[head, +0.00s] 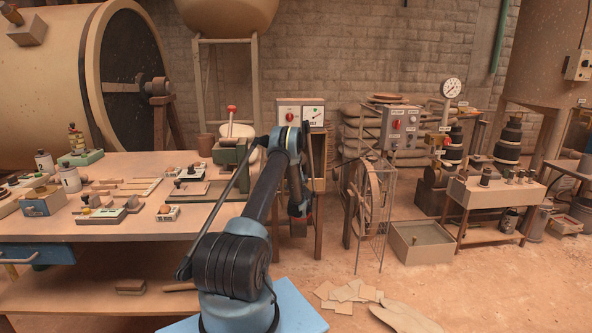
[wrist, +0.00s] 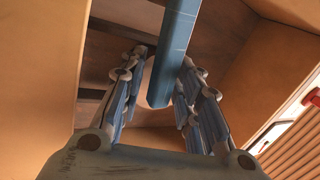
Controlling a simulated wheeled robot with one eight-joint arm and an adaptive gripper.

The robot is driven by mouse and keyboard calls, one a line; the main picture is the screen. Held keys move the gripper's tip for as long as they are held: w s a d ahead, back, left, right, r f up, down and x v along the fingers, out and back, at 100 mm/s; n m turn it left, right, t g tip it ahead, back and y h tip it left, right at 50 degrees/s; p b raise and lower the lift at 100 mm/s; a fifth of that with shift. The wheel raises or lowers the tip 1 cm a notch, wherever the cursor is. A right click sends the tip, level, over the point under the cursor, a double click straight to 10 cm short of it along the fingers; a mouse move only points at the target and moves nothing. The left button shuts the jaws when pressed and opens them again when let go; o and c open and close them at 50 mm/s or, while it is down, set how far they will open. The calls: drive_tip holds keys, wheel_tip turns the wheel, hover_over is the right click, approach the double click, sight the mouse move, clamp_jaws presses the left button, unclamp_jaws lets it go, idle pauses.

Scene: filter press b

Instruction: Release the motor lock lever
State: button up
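My gripper (head: 298,207) hangs low in front of a wooden cabinet beside the workbench in the head view. In the wrist view my gripper (wrist: 163,65) has its two jointed fingers apart, with a blue bar (wrist: 172,60) in the space between them. The bar's near end is free, and I cannot tell whether a finger touches it. I see no label that marks the motor lock lever, and cannot tell whether this bar is it. A lever with a red knob (head: 232,109) stands at the workbench's back right.
Tan panels flank my gripper in the wrist view. The workbench (head: 60,228) with small parts is at left. A control box (head: 301,112) tops the cabinet. A spoked wheel (head: 367,197) in a wire frame stands to the right. Flat scraps (head: 347,292) lie on open floor.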

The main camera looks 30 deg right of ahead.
drive_tip(key=v, duration=1.2)
idle(0.4)
